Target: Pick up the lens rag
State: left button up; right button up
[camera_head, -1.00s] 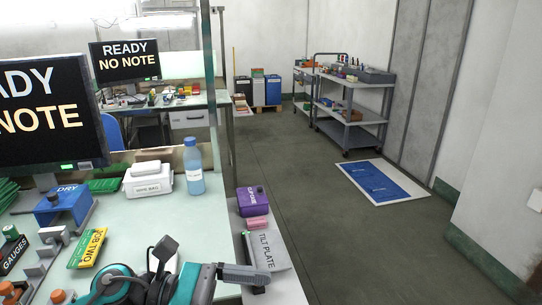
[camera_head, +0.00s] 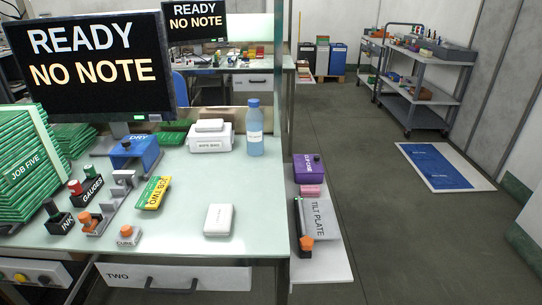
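No label in view reads lens rag, and I cannot tell for sure which thing it is. A small white block-like item (camera_head: 218,219) lies alone on the pale bench top (camera_head: 185,200). A white box marked for wipes (camera_head: 211,142) stands farther back with another white piece (camera_head: 209,125) on top. A small pink item (camera_head: 312,191) lies on the low side shelf between the purple box (camera_head: 308,172) and the tilt plate (camera_head: 318,218). Neither of my grippers shows in the head view.
A blue bottle (camera_head: 254,130) stands at the bench's back right. A blue DRY box (camera_head: 135,152), a JOB TWO packet (camera_head: 153,192) and green stacks (camera_head: 25,165) fill the left. A black-and-orange tool (camera_head: 304,232) is beside the tilt plate. The floor at right is open around a blue mat (camera_head: 440,166).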

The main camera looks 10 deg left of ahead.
aim_at(218, 221)
jog(key=i+l, duration=0.1)
jog(key=l, duration=0.15)
jog(key=i+l, duration=0.1)
jog(key=l, duration=0.15)
jog(key=l+u, duration=0.15)
jog(key=u, duration=1)
jog(key=i+l, duration=0.05)
